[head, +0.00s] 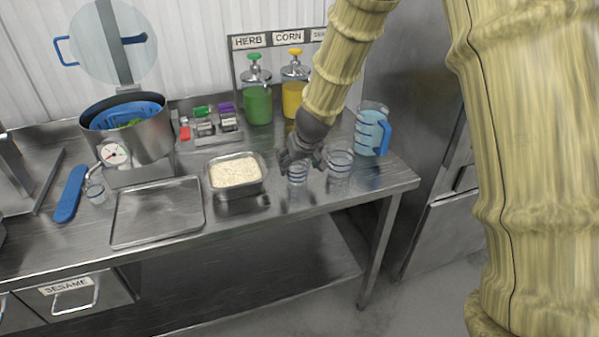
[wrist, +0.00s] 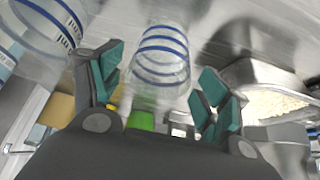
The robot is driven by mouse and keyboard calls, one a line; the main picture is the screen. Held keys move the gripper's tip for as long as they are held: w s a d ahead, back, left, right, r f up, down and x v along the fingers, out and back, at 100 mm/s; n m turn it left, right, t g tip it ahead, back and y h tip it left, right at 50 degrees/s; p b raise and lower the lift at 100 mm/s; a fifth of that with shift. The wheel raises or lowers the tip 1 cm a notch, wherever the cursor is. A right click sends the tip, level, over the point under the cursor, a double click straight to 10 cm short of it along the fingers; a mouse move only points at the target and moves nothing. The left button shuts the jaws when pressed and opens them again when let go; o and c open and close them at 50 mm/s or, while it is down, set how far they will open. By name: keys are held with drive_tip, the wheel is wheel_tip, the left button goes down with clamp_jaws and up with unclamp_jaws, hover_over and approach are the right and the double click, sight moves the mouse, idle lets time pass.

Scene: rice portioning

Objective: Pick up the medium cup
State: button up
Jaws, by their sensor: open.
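The medium cup (head: 297,175), clear with blue rings, stands upright near the front of the steel table, right of the rice pan. My gripper (head: 303,158) is just behind and above it in the head view, partly overlapping its top. In the wrist view, my gripper (wrist: 158,88) is open, with its teal-padded fingers apart. The medium cup (wrist: 161,52) shows in the gap between them, beyond the fingertips. I cannot tell whether either finger touches it.
A larger ringed cup (head: 340,162) stands close on the right, also in the wrist view (wrist: 45,28). Beyond it is a blue-handled pitcher (head: 371,130). The rice pan (head: 237,194) is left. A small cup (head: 96,192) and an empty tray (head: 157,236) are farther left.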

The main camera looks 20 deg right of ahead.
drive_tip(key=shift+p+x, duration=0.55)
drive_tip(key=shift+x, duration=2.15)
drive_tip(key=shift+w+r, duration=0.15)
drive_tip(key=shift+w, duration=0.05)
drive_tip(key=c, duration=0.9)
